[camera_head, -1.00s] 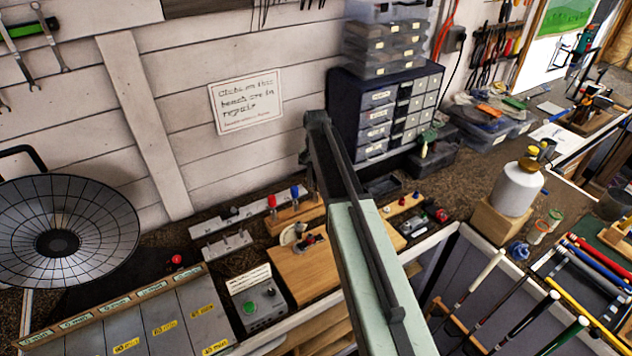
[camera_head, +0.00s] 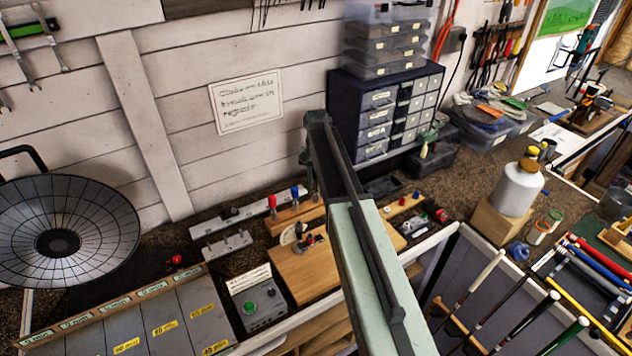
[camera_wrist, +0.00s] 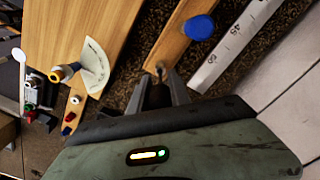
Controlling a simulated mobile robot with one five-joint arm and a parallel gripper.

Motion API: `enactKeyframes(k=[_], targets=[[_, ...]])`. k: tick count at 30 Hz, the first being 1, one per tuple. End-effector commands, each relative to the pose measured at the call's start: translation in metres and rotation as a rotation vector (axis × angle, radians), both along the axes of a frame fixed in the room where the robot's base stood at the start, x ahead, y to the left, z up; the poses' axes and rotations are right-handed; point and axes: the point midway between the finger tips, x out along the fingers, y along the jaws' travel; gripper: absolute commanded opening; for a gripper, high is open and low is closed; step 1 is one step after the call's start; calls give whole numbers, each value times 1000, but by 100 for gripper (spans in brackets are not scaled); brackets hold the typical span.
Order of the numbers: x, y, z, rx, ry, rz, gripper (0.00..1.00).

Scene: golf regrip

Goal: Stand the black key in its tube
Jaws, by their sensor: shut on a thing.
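In the wrist view my gripper (camera_wrist: 161,88) is shut on a dark thing (camera_wrist: 157,96), which looks like the black key. It is at the end of a wooden strip (camera_wrist: 172,50), where a small grey tube (camera_wrist: 161,67) shows just beyond the fingertips. I cannot tell whether the key is inside the tube or only over it. A blue-handled key (camera_wrist: 200,27) stands farther along the strip. In the head view the strip (camera_head: 285,222) holds a red-handled key (camera_head: 272,201) and the blue-handled key (camera_head: 295,193). My gripper (camera_head: 313,190) is at its right end, partly hidden by my arm.
A wooden board (camera_head: 298,272) with a pale curved scale (camera_wrist: 95,66) lies close by. A drawer cabinet (camera_head: 375,125) stands behind, against the wall.

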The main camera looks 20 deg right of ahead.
Motion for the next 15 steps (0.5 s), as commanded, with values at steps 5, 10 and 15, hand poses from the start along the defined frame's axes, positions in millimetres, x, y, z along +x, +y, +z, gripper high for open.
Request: enactKeyframes(k=[5, 10, 15], targets=[[0, 0, 0, 0, 0, 0, 0], [0, 0, -2, 0, 0, 0, 0], [0, 0, -7, 0, 0, 0, 0]])
